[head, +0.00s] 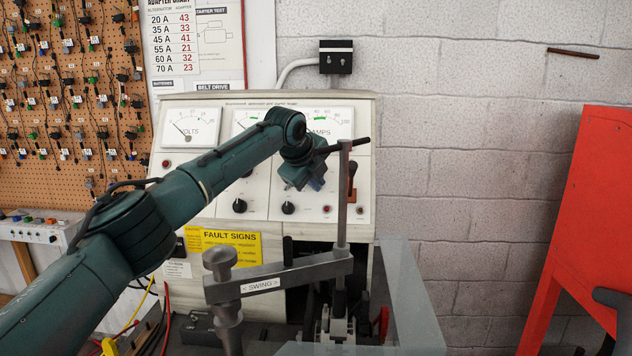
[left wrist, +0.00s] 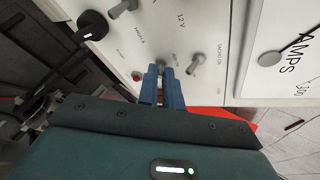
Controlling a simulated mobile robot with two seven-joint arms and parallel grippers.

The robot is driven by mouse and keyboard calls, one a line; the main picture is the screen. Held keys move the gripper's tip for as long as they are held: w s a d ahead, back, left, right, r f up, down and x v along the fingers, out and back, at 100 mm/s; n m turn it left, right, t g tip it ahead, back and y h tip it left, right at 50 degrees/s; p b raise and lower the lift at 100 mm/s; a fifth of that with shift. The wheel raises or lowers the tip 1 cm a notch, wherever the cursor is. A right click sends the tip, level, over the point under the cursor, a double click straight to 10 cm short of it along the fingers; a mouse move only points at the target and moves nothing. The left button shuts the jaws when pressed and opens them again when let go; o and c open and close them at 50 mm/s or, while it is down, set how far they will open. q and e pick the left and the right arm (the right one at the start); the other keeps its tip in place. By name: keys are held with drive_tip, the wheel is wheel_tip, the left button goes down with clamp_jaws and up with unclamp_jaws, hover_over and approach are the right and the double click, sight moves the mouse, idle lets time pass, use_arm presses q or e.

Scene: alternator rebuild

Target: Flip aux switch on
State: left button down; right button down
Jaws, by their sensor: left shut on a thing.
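The tester's off-white control panel (head: 265,180) carries dials, knobs and small switches. My left gripper (head: 318,184) is at the panel below the amps dial, partly hidden behind my wrist. In the left wrist view, the blue fingers of my left gripper (left wrist: 161,72) are closed on a small switch (left wrist: 163,67), of which only a bit shows between the fingertips. The label by it is too small to read, and its on or off position cannot be told. A grey toggle (left wrist: 196,63) stands to its right and a red button (left wrist: 137,76) to its left. My right gripper is not in view.
A grey swing arm (head: 300,273) with an upright post (head: 342,215) and black crossbar stands in front of the panel, close to my left wrist. A red stand (head: 590,220) is at the right.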

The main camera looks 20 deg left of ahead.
use_arm(q)
drive_tip(key=shift+a, duration=0.1)
drive_tip(key=c, duration=1.8)
unclamp_jaws()
drive_tip(key=shift+c, duration=0.2)
drive_tip(key=b+v, duration=0.3)
drive_tip(key=v, duration=1)
drive_tip(key=shift+s+r, duration=0.1)
